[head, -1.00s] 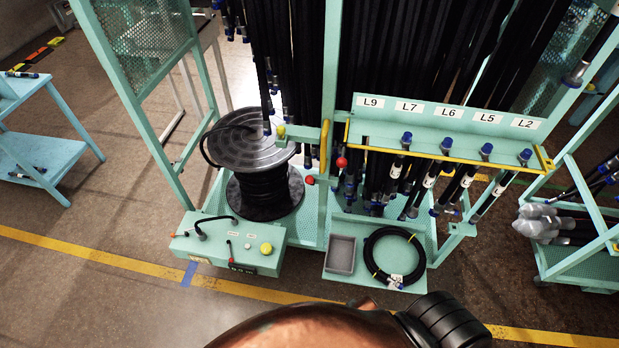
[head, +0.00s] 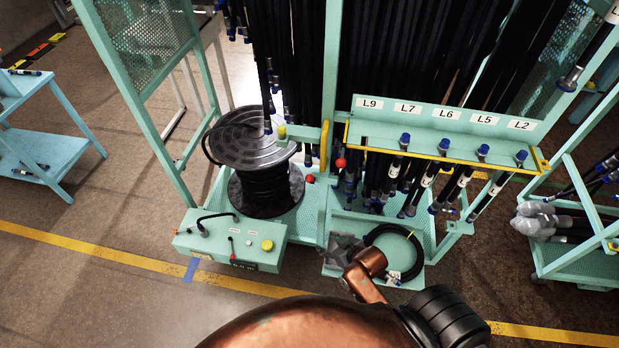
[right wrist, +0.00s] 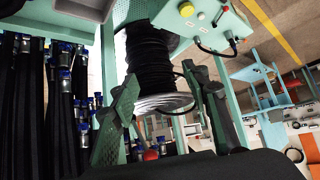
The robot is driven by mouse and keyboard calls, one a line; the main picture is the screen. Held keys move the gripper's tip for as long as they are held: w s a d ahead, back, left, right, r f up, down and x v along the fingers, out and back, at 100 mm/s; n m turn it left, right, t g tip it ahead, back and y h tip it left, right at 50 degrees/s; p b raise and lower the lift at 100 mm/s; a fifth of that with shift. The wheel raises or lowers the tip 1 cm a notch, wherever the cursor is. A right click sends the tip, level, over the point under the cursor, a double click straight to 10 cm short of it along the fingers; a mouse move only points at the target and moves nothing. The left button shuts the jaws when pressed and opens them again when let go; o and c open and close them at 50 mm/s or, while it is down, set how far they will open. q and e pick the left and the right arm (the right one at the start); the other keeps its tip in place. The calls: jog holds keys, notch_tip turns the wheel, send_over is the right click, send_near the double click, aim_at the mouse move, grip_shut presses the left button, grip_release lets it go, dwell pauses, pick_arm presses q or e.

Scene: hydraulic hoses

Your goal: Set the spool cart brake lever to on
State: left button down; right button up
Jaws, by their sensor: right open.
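The spool cart (head: 300,225) is a light green frame with a black hose spool (head: 262,185) under a grey disc. Its control box (head: 215,250) has a small red-tipped lever (head: 231,240), a yellow button and a dark bent hose end. A red ball knob (head: 340,163) and a smaller red knob (head: 310,179) sit right of the spool. I cannot tell which is the brake lever or its setting. My left gripper is not visible.
The hose rack with labelled slots (head: 440,125) rises to the right of the spool. A coiled black hose (head: 395,245) lies on the lower tray. A blue table (head: 45,150) stands at left. Floor in front of the box is clear.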

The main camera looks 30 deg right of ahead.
aim_at(312, 181)
jog(key=w+d+r+t, duration=0.2)
jog(key=w+r+t, duration=0.1)
jog(key=w, duration=0.2)
jog(key=w+d+r+m+t, duration=0.1)
jog(key=w+d+r+t, duration=0.1)
jog(key=w, duration=0.4)
jog(key=w+d+r+t, duration=0.2)
jog(key=w+r+t, duration=0.2)
jog(key=w, duration=0.1)
jog(key=shift+w+d+r, duration=0.2)
jog(key=shift+d+r, duration=0.05)
jog(key=shift+d, duration=0.05)
jog(key=w, duration=0.7)
jog(key=shift+a+f+p, duration=0.1)
jog(key=shift+a+p, duration=0.15)
jog(key=shift+p, duration=0.1)
grip_shut()
